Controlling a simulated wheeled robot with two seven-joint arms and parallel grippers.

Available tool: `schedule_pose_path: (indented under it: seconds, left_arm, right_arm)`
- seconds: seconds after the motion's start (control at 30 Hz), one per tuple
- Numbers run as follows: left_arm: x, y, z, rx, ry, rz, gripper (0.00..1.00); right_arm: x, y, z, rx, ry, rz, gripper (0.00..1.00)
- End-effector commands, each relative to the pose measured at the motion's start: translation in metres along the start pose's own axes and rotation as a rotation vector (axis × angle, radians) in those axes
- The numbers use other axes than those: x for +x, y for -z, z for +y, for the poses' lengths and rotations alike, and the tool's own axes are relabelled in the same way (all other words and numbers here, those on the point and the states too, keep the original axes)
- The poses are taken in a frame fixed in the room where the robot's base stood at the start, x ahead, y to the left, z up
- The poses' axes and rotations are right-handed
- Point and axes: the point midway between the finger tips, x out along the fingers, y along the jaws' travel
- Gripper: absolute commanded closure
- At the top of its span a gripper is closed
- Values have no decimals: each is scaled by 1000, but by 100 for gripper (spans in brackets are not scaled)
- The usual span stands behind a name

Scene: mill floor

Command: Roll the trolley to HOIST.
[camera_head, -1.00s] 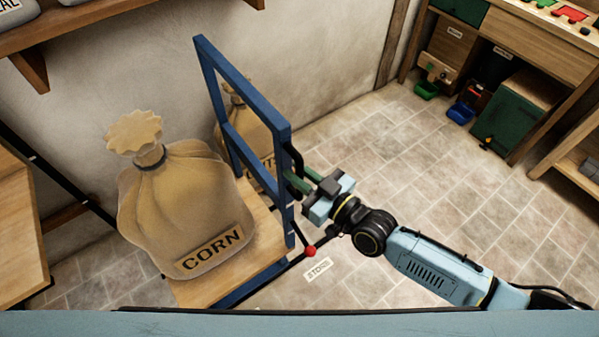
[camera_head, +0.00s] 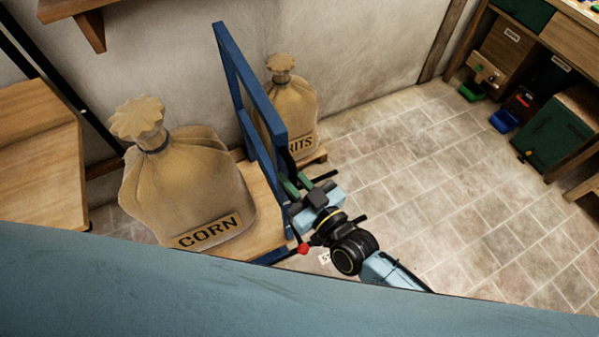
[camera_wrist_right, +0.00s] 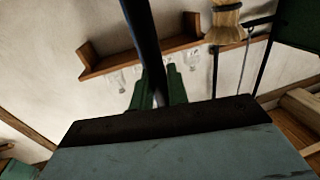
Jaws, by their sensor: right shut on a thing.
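The trolley has a wooden deck (camera_head: 266,200) and an upright blue frame (camera_head: 232,62). A tan sack marked CORN (camera_head: 190,190) stands tied on the deck. My right gripper (camera_head: 296,188) is shut on the blue frame's near post, and in the right wrist view its green fingers (camera_wrist_right: 160,92) close around a dark bar. A red knob (camera_head: 303,249) shows low on the trolley beside my gripper. My left gripper is not in view. No HOIST marking shows; a white floor label (camera_head: 325,258) is mostly hidden behind my right arm.
A second sack ending in RITS (camera_head: 290,105) stands on a low wooden base behind the frame, near the wall. A wooden table (camera_head: 40,145) is at left. A green cabinet (camera_head: 552,130) and small bins (camera_head: 503,121) line the right. Tiled floor between is clear.

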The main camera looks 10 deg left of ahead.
Motion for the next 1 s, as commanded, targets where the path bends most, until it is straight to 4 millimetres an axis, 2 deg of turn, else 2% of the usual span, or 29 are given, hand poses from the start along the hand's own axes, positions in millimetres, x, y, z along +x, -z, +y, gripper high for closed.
schedule_pose_path:
  seconds: [0.03, 0.13, 0.17, 0.3, 0.67, 0.77, 1.0]
  left_arm:
    - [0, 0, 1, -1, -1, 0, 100]
    - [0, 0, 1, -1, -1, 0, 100]
    - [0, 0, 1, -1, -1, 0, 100]
    - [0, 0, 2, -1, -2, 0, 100]
    - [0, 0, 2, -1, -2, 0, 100]
    - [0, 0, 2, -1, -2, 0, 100]
    - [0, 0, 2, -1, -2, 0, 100]
  right_arm:
    - [0, -1, -7, 6, 11, -4, 100]
    - [0, -1, -7, 6, 11, -4, 100]
    - [0, -1, -7, 6, 11, -4, 83]
    - [0, -2, -6, 6, 10, -4, 66]
    - [-4, -1, -3, 3, 5, -3, 66]
    - [-15, -2, -2, 4, 4, -4, 66]
    - [-67, -3, -3, 4, 6, -7, 66]
